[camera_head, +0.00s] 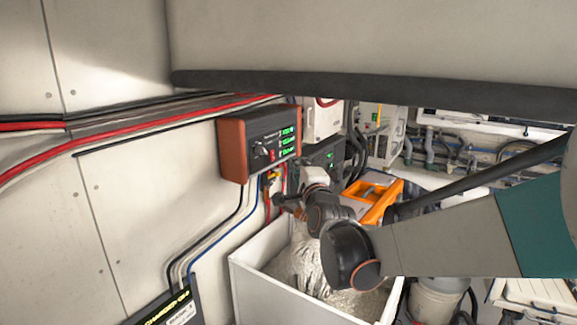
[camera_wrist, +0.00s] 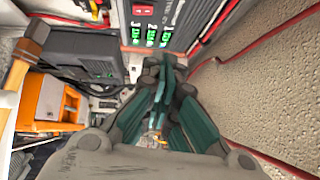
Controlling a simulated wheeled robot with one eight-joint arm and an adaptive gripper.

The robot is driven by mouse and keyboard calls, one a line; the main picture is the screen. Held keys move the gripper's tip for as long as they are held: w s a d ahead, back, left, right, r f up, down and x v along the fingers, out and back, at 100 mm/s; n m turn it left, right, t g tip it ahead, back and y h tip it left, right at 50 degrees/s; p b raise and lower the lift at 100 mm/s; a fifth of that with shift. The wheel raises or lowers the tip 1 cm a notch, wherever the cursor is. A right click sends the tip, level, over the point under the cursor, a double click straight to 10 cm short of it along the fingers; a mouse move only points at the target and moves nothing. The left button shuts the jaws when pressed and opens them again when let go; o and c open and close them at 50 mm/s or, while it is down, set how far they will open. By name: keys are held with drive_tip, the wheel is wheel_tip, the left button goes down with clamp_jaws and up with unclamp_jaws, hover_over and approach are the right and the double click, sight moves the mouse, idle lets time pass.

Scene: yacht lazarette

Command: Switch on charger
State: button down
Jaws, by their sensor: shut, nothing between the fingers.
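A dark box (camera_head: 168,307) with lit lettering that seems to begin "CHARGER" is low on the left wall, cut off by the lower edge of the head view; no switch on it can be made out. Above it, a brown-sided panel (camera_head: 231,153) with a dark face, a knob, a red part and green displays hangs on the wall. The panel face also shows at the top of the wrist view (camera_wrist: 151,23). My gripper (camera_wrist: 164,68) is shut and empty, its teal fingers together just below the panel's displays in the wrist view. Contact cannot be told.
A white open bin (camera_head: 262,287) with pale rope in it stands below my arm. An orange case (camera_head: 377,195) lies behind it, also in the wrist view (camera_wrist: 45,103). Cables (camera_head: 215,245) run down the wall. A dark padded edge (camera_head: 370,85) hangs overhead.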

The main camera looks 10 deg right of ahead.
drive_tip(key=s+f+n+g+b, duration=0.6)
drive_tip(key=s+f+n+b, duration=0.3)
drive_tip(key=s+f+b, duration=0.5)
drive_tip(key=s+d+f+n+g+b, duration=0.1)
drive_tip(key=s+f+n+g+b, duration=0.5)
drive_tip(key=s+f, duration=1.5)
wheel_tip(320, 180, down, 10)
drive_tip(key=n+b, duration=0.4)
drive_tip(key=b, duration=0.4)
drive_tip(key=shift+s, duration=0.4)
